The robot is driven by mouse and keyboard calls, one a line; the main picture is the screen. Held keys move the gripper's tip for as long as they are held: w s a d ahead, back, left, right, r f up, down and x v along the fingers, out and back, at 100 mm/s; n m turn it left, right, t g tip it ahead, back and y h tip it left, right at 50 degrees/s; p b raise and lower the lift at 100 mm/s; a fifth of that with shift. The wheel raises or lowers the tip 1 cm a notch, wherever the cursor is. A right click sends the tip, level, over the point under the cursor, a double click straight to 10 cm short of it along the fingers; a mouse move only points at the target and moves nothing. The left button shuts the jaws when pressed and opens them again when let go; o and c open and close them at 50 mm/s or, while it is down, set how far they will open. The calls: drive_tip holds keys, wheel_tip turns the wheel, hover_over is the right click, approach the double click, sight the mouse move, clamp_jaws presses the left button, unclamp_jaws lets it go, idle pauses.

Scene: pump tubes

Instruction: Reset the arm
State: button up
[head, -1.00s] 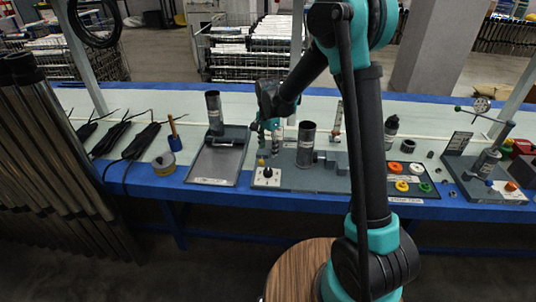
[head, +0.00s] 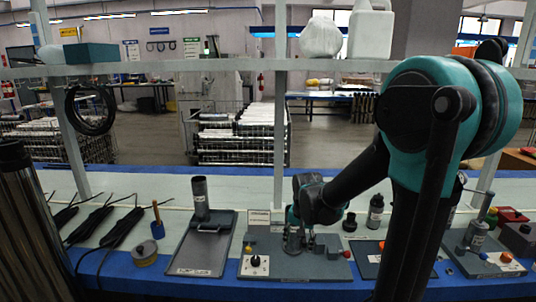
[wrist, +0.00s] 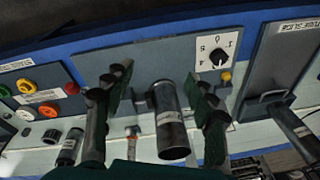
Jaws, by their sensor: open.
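My gripper (head: 298,236) is over the grey fixture plate (head: 330,268) on the blue-edged bench. In the wrist view its two fingers (wrist: 157,95) are spread, with clear gaps to a dark labelled tube (wrist: 168,115) that shows between them. The tube appears to stand on the plate; in the head view my wrist and gripper hide most of that spot. A black knob on a white panel (head: 255,264) sits at the plate's left end and also shows in the wrist view (wrist: 219,57). Nothing is held.
A grey tray (head: 203,255) with an upright tube (head: 200,190) is left of the plate. Black cables (head: 110,228) lie farther left. A dark bottle (head: 376,211) stands behind right. A white-framed shelf (head: 240,65) crosses above the bench.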

drive_tip(key=s+d+f+n+t, duration=0.1)
drive_tip(key=s+d+n, duration=0.1)
drive_tip(key=s+d, duration=0.2)
drive_tip(key=s+d+f+n+t, duration=0.1)
drive_tip(key=s+d, duration=0.4)
drive_tip(key=s, duration=0.5)
drive_tip(key=shift+f+n, duration=0.4)
drive_tip(key=shift+n, duration=0.4)
